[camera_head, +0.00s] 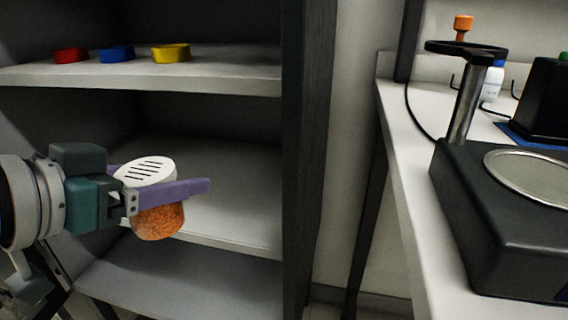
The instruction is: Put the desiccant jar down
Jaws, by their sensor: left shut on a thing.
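The desiccant jar (158,222) has a white slotted lid (147,171) and orange granules inside. My left gripper (190,190) comes in from the left and is shut on the jar, with a purple finger across its front. The jar looks slightly tilted and is in front of the middle shelf (235,220) of an open dark cabinet. I cannot tell whether it touches the shelf, as its base overlaps the shelf edge in view. My right gripper is not in view.
The middle shelf is bare right of the jar. A cabinet side post (305,150) separates it from a white bench (400,190) with a dark instrument (490,220).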

